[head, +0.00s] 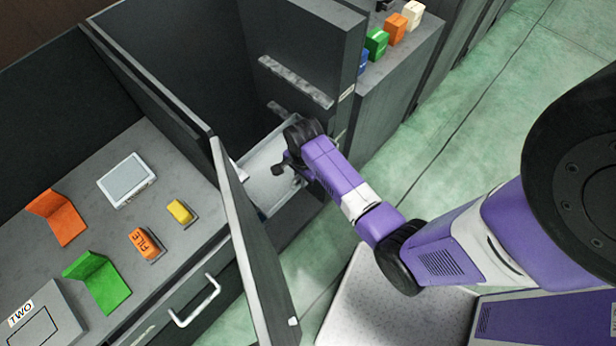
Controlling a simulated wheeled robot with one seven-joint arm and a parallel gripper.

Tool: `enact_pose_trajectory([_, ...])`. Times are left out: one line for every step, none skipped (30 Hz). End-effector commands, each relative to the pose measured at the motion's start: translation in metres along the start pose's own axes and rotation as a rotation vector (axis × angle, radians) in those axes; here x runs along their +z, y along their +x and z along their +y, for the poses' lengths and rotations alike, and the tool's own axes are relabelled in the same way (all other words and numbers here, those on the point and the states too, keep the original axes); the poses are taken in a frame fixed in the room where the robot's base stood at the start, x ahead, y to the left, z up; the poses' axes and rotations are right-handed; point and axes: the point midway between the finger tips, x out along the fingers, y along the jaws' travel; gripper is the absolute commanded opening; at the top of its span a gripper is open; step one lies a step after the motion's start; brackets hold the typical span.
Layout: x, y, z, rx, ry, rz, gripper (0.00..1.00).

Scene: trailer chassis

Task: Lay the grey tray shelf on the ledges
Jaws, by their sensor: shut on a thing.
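The grey tray shelf (262,158) is a pale flat tray with a raised rim, inside or at the mouth of an open dark cabinet (237,70). My gripper (287,170) is at the tray's right side and is shut on it; the fingers are small and partly hidden by my wrist. A light ledge strip (295,81) runs along the cabinet's right inner wall, above the tray in the picture. A second, shorter strip (280,108) shows lower down. The left wall's ledges are hidden by the door. I cannot tell whether the tray touches any ledge.
The open cabinet door (247,235) stands close left of the tray. Left of it, a grey counter (130,225) holds an orange file block (143,243), a yellow block (180,212) and bookends. Coloured blocks (376,43) stand on the right counter. Green floor is clear at right.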

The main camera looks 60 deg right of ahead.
Motion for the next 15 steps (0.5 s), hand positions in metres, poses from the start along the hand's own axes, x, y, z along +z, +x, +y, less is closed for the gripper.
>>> enact_pose_trajectory([0.0,0.0,-0.006,-0.005,-0.001,0.001,0.0])
enact_pose_trajectory([0.0,0.001,-0.009,-0.004,-0.001,0.001,0.0])
enact_pose_trajectory([0.0,0.001,-0.013,-0.004,-0.001,0.001,0.0])
enact_pose_trajectory([0.0,0.001,-0.015,-0.005,-0.001,0.001,0.0])
enact_pose_trajectory([-0.001,0.002,-0.018,-0.005,-0.001,0.001,0.0])
enact_pose_trajectory([-0.001,0.002,-0.021,-0.005,0.0,0.001,0.0])
enact_pose_trajectory([-0.001,0.002,-0.024,-0.005,0.0,0.001,0.0])
enact_pose_trajectory([-0.001,0.002,-0.026,-0.005,0.0,0.001,0.0])
enact_pose_trajectory([0.0,0.003,-0.03,-0.005,0.0,0.001,0.0])
enact_pose_trajectory([0.0,0.003,-0.032,-0.005,0.0,0.001,0.0])
enact_pose_trajectory([0.0,0.003,-0.035,-0.005,0.0,0.001,0.0])
enact_pose_trajectory([0.0,0.003,-0.039,-0.005,-0.001,0.001,0.0])
enact_pose_trajectory([0.0,0.004,-0.041,-0.005,-0.001,0.001,0.0])
enact_pose_trajectory([0.0,0.004,-0.043,-0.004,-0.001,0.001,0.0])
enact_pose_trajectory([0.0,0.004,-0.047,-0.004,-0.001,0.001,0.0])
